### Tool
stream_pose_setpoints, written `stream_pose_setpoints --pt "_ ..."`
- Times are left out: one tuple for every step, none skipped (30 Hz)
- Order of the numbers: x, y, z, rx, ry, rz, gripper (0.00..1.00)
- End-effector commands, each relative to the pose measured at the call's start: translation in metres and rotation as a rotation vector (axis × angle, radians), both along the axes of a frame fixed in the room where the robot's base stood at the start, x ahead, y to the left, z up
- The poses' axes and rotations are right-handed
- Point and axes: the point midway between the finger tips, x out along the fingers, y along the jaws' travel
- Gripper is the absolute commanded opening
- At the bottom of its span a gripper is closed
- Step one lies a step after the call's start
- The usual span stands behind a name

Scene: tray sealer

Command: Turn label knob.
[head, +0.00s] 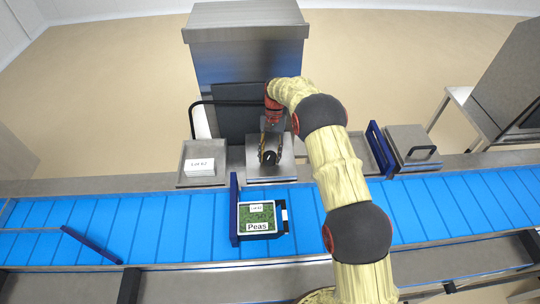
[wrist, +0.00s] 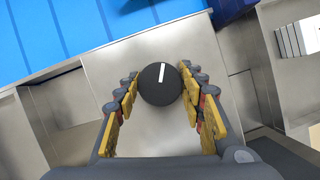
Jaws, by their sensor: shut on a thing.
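The label knob is a round black dial (wrist: 160,88) with a white pointer line, set on a steel plate. In the wrist view the line points almost straight up, tilted slightly right. My gripper (wrist: 159,90) has its yellow-padded fingers on either side of the knob and is shut on it. In the head view the knob (head: 269,157) sits on the steel panel (head: 284,172) behind the conveyor, partly hidden by my gripper (head: 270,150).
A blue conveyor (head: 120,228) runs across the front. A tray labelled Peas (head: 258,228) sits on it beside a blue gate (head: 234,210). A white Lot 62 label stack (head: 200,167) lies in a steel tray left of the panel. A steel lid with black handle (head: 410,140) is at right.

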Motion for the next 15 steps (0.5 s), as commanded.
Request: stream_pose_setpoints --pt "0.0009 0.0003 0.0008 0.001 -0.002 0.001 0.41" --pt "0.0009 0.0003 0.0008 0.001 -0.002 0.001 0.42" --pt "0.0007 0.0002 0.0007 0.001 -0.002 0.001 0.45" --pt "0.0007 0.0002 0.0007 0.001 -0.002 0.001 0.46" --pt "0.0007 0.0002 0.0006 0.001 -0.002 0.001 0.48" --pt "0.0006 0.0001 0.0005 0.001 -0.001 0.001 0.50" --pt "0.0005 0.0002 0.0005 0.001 -0.001 0.001 0.52" --pt "0.0004 0.0002 0.0004 0.000 -0.001 0.001 0.54" --pt "0.0004 0.0001 0.0003 0.000 -0.001 0.001 0.56" --pt "0.0004 0.0001 0.0003 0.000 -0.001 0.001 0.58" --pt "0.0003 0.0001 0.0002 0.000 -0.001 0.001 0.58" --pt "0.0003 0.0001 0.0002 0.000 -0.001 0.001 0.58" --pt "0.0002 0.0001 0.0001 0.000 -0.001 0.001 0.58" --pt "0.0002 0.0000 0.0001 0.000 -0.001 0.001 0.58" --pt "0.0002 0.0001 0.0001 0.000 0.000 0.001 0.58"
